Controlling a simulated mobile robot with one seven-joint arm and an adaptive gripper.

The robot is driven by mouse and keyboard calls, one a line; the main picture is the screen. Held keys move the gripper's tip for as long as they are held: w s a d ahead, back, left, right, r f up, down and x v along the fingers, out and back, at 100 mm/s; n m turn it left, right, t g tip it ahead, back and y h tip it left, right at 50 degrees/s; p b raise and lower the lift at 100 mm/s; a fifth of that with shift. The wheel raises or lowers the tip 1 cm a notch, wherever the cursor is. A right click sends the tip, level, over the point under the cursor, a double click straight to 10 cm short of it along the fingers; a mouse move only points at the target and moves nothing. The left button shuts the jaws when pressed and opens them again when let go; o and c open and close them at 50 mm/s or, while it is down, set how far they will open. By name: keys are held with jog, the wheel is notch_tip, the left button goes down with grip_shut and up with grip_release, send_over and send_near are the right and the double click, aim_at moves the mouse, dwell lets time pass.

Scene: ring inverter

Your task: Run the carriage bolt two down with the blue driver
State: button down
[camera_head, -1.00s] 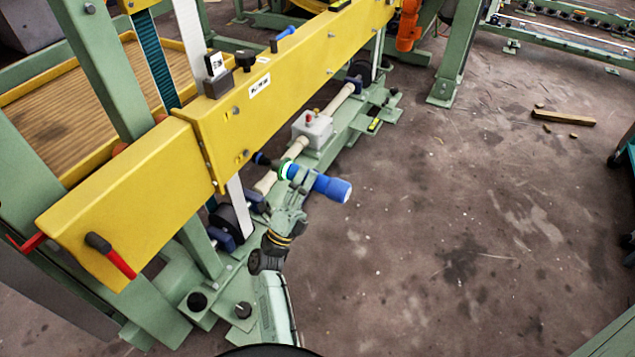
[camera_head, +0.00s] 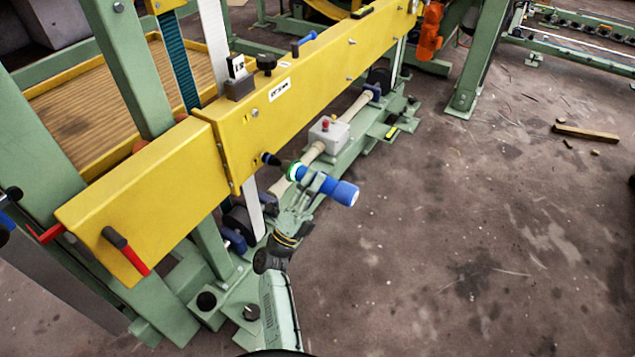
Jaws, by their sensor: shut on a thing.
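The blue driver (camera_head: 341,192) lies across my gripper (camera_head: 312,183), which is shut on its body. A green ring glows near its front, and its black nose (camera_head: 271,159) points left at the lower part of the yellow carriage beam (camera_head: 300,95). The nose is at or just in front of the beam's face and covers the lower left bolt position; I cannot tell whether it touches. Other bolt heads show on the beam: an upper left one (camera_head: 254,113) and two farther right (camera_head: 350,78), (camera_head: 352,41). I cannot read which is bolt two.
A red-handled lever (camera_head: 125,250) sticks out of the beam's near end. A grey box with a red button (camera_head: 328,134) sits on the green base below the beam. A wooden bar (camera_head: 585,132) lies on the floor at right. The floor right of the driver is open.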

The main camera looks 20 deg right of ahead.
aim_at(327, 187)
jog(key=shift+w+a+r+b, duration=0.15)
jog(key=shift+w+a+b, duration=0.7)
jog(key=shift+b, duration=0.05)
dwell(2.1)
jog(key=shift+s+d, duration=0.9)
jog(key=shift+s, duration=0.15)
jog(key=shift+s+d, duration=0.85)
jog(key=shift+s, duration=0.2)
